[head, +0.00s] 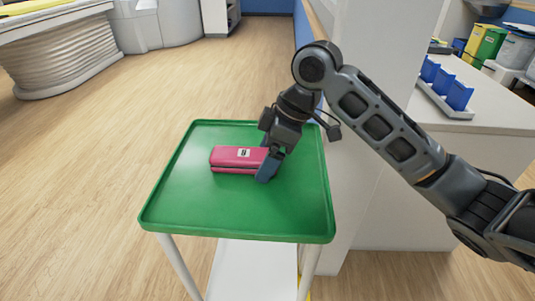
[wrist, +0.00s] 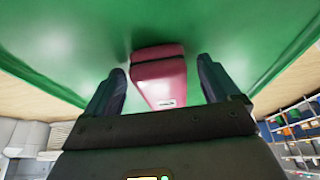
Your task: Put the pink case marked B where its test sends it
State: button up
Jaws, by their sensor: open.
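The pink case (head: 232,158) lies on the green tray top (head: 190,205) of a small white-legged stand. A white label with a dark mark, which looks like a B, is on its upper face. My gripper (head: 268,165) is over the right end of the case in the head view, fingers pointing down. In the wrist view the case (wrist: 160,75) lies between the two spread fingers of my gripper (wrist: 162,92), with green showing on both sides. The fingers are open and do not appear to touch it. The right end of the case is partly hidden by my gripper in the head view.
A white counter (head: 480,120) on the right holds a grey tray with several blue holders (head: 459,96). Green and yellow bins (head: 488,45) stand at the far right. A pillar (head: 375,60) stands right behind the stand. Open wooden floor (head: 90,170) lies to the left.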

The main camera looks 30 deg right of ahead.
jog(key=p+v, duration=0.2)
jog(key=v, duration=1)
jog(key=shift+r, duration=0.2)
jog(key=shift+a, duration=0.1)
